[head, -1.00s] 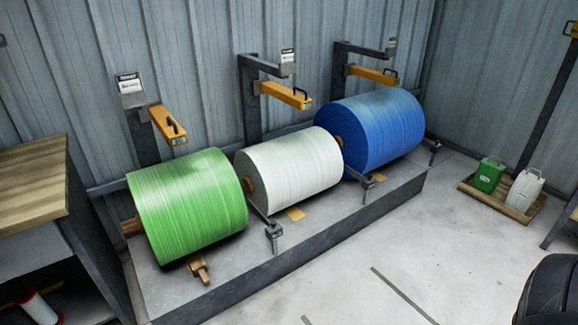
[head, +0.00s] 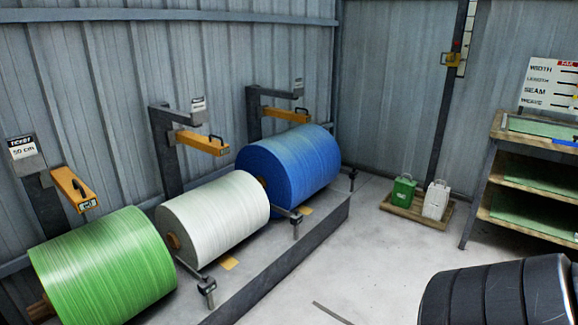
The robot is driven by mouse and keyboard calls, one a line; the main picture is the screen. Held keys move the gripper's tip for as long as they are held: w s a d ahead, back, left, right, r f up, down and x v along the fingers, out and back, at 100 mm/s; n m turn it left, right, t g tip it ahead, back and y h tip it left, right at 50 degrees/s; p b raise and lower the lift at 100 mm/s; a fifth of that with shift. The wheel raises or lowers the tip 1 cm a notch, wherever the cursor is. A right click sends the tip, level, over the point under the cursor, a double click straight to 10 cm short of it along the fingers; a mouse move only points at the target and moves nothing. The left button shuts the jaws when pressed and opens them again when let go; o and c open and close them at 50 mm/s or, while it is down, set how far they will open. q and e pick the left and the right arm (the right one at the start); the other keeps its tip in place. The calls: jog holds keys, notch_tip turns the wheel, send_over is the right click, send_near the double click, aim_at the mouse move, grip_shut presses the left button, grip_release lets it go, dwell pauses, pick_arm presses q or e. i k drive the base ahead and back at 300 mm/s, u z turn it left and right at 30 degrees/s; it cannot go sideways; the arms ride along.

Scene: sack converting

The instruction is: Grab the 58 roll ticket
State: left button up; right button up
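Three white ticket cards sit at the tops of the roll stands. The card at the green roll (head: 22,147) reads "TICKET" and what looks like "50 cm". The card at the white roll (head: 198,104) and the card at the blue roll (head: 298,87) are too small to read, so I cannot tell which is the 58 ticket. Below them lie the green roll (head: 103,268), the white roll (head: 213,220) and the blue roll (head: 290,165). Neither of my grippers is in view.
Yellow arms, one of them (head: 75,190), project from the stands above the rolls. A low platform (head: 300,246) carries the rolls. A dark ribbed object (head: 497,292) fills the lower right.

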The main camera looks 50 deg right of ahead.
aim_at(197, 104)
jog(key=u, duration=0.15)
jog(key=k, duration=0.95)
jog(key=z, duration=1.65)
jog(key=i, duration=2.45)
jog(key=u, duration=0.65)
